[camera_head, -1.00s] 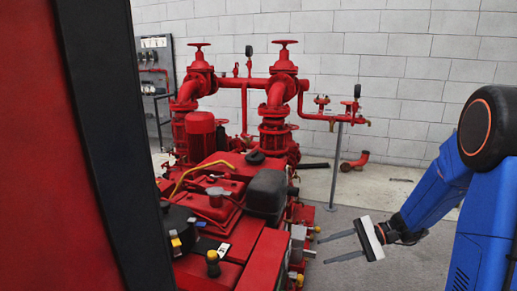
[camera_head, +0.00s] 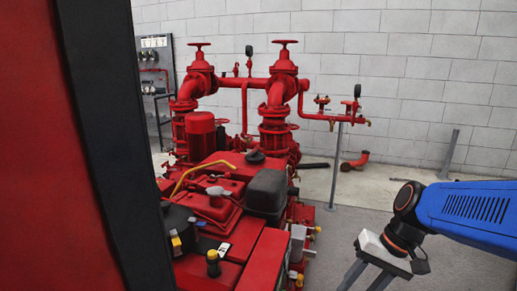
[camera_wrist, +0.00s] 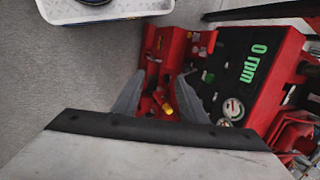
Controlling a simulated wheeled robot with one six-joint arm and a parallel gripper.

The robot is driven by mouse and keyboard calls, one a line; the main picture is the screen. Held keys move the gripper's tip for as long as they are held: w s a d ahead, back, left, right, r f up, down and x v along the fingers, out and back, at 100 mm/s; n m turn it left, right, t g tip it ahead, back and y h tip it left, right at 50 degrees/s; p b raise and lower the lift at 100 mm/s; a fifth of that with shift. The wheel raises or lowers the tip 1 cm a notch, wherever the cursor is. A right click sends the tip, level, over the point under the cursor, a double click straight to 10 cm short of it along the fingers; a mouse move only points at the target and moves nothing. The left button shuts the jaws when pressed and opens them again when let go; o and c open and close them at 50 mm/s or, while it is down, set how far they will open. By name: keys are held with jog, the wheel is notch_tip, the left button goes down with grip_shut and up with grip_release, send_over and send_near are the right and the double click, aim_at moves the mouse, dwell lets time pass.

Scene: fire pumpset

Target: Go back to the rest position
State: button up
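My gripper (camera_head: 362,284) is at the lower right in the head view, at the end of my blue arm. Its two grey fingers point down and are spread apart, with nothing between them. Its tips reach the bottom edge of that picture. In the wrist view the open fingers (camera_wrist: 159,82) frame part of a red machine below. The red pumpset (camera_head: 215,200) stands to the left of my gripper in the head view, with clear floor between them.
A control panel (camera_wrist: 246,75) with a green "0 rpm" readout and a gauge shows in the wrist view. A white tray (camera_wrist: 110,12) is at its top left. Red pipes and valves (camera_head: 280,95) stand by the block wall. A grey post (camera_head: 447,155) stands at the right. Floor right of the pumpset is open.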

jog(key=s+d+r+n+t+h, duration=0.2)
jog(key=s+d+r+t+h, duration=0.2)
jog(key=s+d, duration=0.1)
jog(key=shift+s+d+n+t+h, duration=0.3)
jog(key=shift+s+d+n+t, duration=0.1)
jog(key=shift+s, duration=0.1)
dwell(0.8)
